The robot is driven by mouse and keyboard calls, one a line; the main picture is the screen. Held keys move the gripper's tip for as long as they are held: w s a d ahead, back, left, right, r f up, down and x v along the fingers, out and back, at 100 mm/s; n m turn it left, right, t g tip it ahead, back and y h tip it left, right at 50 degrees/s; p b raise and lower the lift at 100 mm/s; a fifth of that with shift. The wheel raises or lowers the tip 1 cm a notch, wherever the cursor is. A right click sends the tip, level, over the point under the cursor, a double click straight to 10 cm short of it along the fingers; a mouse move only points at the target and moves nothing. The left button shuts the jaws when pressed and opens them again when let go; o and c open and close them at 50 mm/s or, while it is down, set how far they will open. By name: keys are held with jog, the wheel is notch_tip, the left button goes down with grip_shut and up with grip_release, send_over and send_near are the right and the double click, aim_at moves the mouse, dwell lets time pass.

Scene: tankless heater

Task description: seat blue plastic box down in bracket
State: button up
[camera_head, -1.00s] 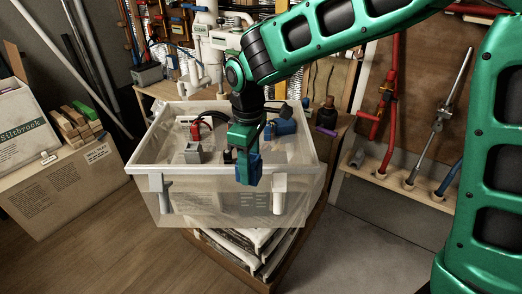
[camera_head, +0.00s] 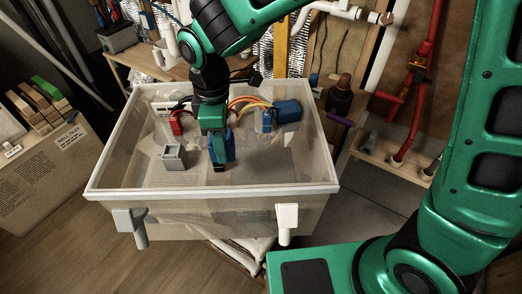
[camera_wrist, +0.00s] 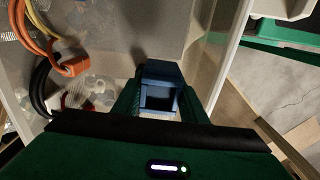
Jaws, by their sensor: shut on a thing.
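My gripper (camera_head: 219,160) points down inside the clear bin, shut on a blue plastic box (camera_head: 228,146). In the wrist view the blue box (camera_wrist: 160,88) sits between my green fingers, with a dark square opening facing the camera. A small grey open-topped square holder (camera_head: 173,157), likely the bracket, stands in the bin to the left of my gripper, with a clear gap between it and the blue box. The wrist view does not clearly show the holder. How far the blue box is above the bin floor, I cannot tell.
The bin's white rim (camera_head: 210,193) surrounds my gripper. A red connector (camera_head: 177,122), orange wires (camera_head: 245,101) and other blue parts (camera_head: 287,111) lie toward the bin's back. An orange connector (camera_wrist: 75,66) shows in the wrist view. A cardboard box (camera_head: 50,175) stands left.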

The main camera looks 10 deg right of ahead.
jog(key=shift+w, duration=0.1)
jog(key=w+d+f, duration=0.1)
jog(key=d+f, duration=0.1)
jog(key=d, duration=0.1)
jog(key=w+d+f, duration=0.2)
jog(key=d, duration=0.2)
jog(key=w+d+f, duration=0.2)
jog(key=d+f, duration=0.1)
jog(key=shift+d, duration=0.25)
jog(key=shift+f, duration=1.85)
jog(key=shift+f, duration=0.2)
jog(key=o, duration=1.2)
jog(key=shift+o, duration=0.4)
notch_tip(320, 180, up, 11)
jog(key=shift+w+a, duration=0.3)
